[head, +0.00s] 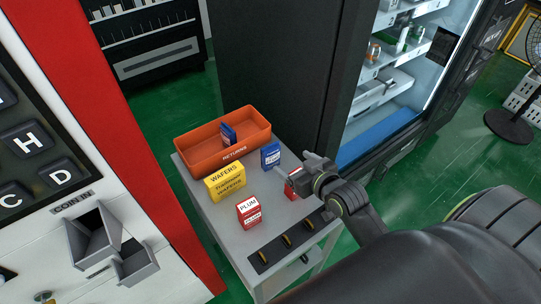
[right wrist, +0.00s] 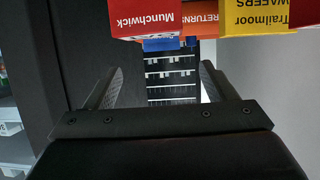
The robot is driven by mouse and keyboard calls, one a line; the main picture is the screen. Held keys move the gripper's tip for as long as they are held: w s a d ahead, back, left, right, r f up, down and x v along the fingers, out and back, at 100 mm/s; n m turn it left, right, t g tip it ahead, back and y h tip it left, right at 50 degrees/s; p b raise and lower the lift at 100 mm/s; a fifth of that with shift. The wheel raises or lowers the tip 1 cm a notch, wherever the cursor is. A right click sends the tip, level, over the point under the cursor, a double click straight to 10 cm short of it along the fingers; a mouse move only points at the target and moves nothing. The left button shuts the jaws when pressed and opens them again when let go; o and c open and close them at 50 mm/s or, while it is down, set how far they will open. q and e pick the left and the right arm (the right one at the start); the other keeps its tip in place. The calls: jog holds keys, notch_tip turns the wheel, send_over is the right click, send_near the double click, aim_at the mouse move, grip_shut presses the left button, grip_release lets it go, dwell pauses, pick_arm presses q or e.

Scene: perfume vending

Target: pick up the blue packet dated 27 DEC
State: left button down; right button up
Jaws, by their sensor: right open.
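A blue packet (head: 270,156) stands on the grey cart beside the orange bin's right end. A second blue packet (head: 228,133) is inside the bin. Their dates are too small to read. My right gripper (head: 296,164) is open above the cart's right edge, close to the blue packet outside the bin and over a partly hidden red packet (head: 291,184). In the right wrist view, a red Munchwick packet (right wrist: 145,18) is at the top, with a blue packet (right wrist: 162,44) partly hidden behind it. No packet is between the fingers (right wrist: 160,85). My left gripper is out of view.
The orange RETURNS bin (head: 190,149) sits at the cart's back. A yellow wafers packet (head: 225,182) and a red PLUM packet (head: 249,212) stand on the grey cart (head: 222,228). A dark open cabinet (head: 290,70) rises behind; a coin machine (head: 60,150) is at left.

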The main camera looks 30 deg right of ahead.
aim_at(272, 149)
jog(key=p+x, duration=0.1)
jog(key=x, duration=0.6)
jog(key=shift+r, duration=0.1)
jog(key=shift+p+x, duration=0.55)
jog(key=shift+x, duration=1.7)
jog(key=shift+a, duration=0.1)
jog(key=shift+s, duration=0.1)
jog(key=c, duration=1.1)
jog(key=shift+r, duration=0.1)
